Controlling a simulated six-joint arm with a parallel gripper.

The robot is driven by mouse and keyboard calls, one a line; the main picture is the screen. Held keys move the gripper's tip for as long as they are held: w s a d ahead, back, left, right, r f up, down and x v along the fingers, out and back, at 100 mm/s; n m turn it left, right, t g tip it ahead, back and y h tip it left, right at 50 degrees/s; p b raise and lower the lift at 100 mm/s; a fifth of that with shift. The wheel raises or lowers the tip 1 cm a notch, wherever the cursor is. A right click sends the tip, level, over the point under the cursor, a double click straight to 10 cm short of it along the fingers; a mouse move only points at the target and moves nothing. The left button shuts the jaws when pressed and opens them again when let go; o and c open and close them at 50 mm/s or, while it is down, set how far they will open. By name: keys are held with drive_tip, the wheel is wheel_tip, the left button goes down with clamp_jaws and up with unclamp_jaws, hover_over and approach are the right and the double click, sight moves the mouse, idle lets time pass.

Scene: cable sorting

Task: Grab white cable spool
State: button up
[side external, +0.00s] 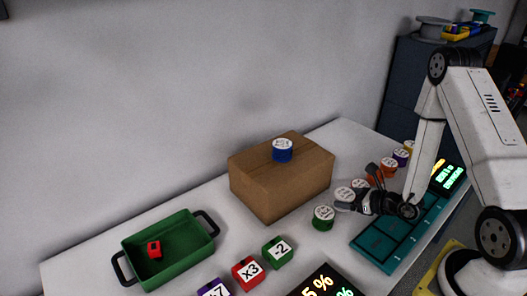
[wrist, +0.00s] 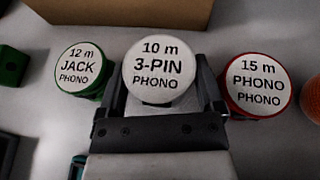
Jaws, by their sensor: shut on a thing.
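The white cable spool (wrist: 160,70) is upright in the middle of the wrist view, its top label reading "10 m 3-PIN PHONO". My gripper (wrist: 163,100) is shut on it, with one finger on each side. In the side external view my gripper (side external: 362,202) is low over the table at the row of spools, and the white spool (side external: 344,194) shows partly beside it. Whether the spool's base touches the table cannot be told.
A green spool (wrist: 82,72) stands close on the left and a red spool (wrist: 257,86) close on the right. A cardboard box (side external: 270,190) with a blue spool (side external: 282,151) on top stands behind. A green tray (side external: 180,268) holds a red cube (side external: 154,249).

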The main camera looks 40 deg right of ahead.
sight(348, 195)
drive_tip(key=shift+r, duration=4.2)
drive_tip(key=shift+r, duration=0.1)
